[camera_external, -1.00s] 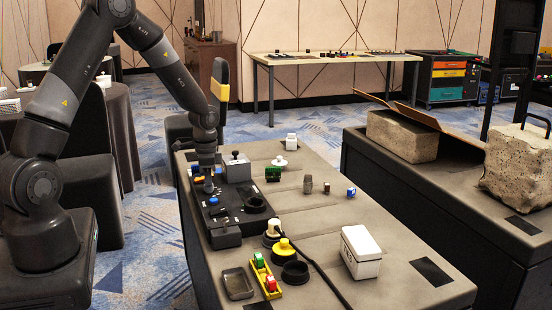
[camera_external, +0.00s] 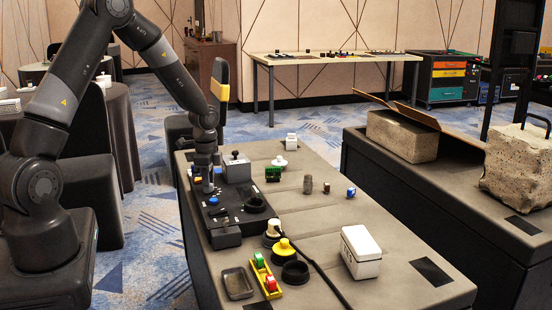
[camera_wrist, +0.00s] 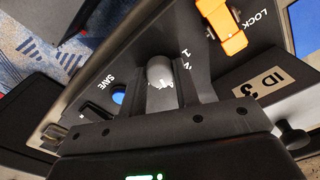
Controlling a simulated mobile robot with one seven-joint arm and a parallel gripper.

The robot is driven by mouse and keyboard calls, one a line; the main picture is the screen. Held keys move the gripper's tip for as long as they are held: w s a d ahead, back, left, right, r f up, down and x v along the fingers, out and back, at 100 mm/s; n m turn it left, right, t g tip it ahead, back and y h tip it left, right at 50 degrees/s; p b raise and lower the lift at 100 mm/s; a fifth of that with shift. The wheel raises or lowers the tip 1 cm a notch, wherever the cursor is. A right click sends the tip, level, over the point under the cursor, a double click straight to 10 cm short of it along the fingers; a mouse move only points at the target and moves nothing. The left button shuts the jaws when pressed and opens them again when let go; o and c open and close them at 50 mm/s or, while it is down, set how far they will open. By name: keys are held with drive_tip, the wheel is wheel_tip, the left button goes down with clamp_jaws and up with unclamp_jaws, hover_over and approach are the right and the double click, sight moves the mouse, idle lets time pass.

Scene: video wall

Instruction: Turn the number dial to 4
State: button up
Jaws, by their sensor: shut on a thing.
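The number dial (camera_wrist: 161,70) is a rounded grey knob with a pale mark on the black control panel (camera_external: 224,217). It sits between the fingers of my gripper (camera_wrist: 170,88), which is shut on it. The printed digits 1 and 2 show just beyond the knob in the wrist view. The fingers hide the other digits, and I cannot tell which number the dial points to. In the external view my gripper (camera_external: 207,187) points down onto the far left part of the panel, and the dial is hidden there.
Near the dial are an orange switch (camera_wrist: 222,25) marked LOCK and a blue button (camera_wrist: 118,97) marked SAVE. A grey box with a black knob (camera_external: 237,168) stands close beside my gripper. A white box (camera_external: 361,253) is farther right.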

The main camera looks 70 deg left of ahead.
drive_tip(key=o, duration=1)
drive_tip(key=shift+c, duration=0.2)
wheel_tip(320, 180, up, 11)
drive_tip(key=shift+f, duration=0.1)
drive_tip(key=s+d+r+n+t+y, duration=0.2)
drive_tip(key=s+d+r, duration=0.2)
drive_tip(key=d+r, duration=1.15)
drive_tip(key=s+d+r+n+t+h, duration=0.2)
drive_tip(key=s+d+r, duration=0.3)
drive_tip(key=s+d, duration=0.8)
drive_tip(key=shift+s+d+n+t, duration=0.15)
drive_tip(key=shift+s+n+t, duration=0.45)
drive_tip(key=shift+s+t, duration=0.2)
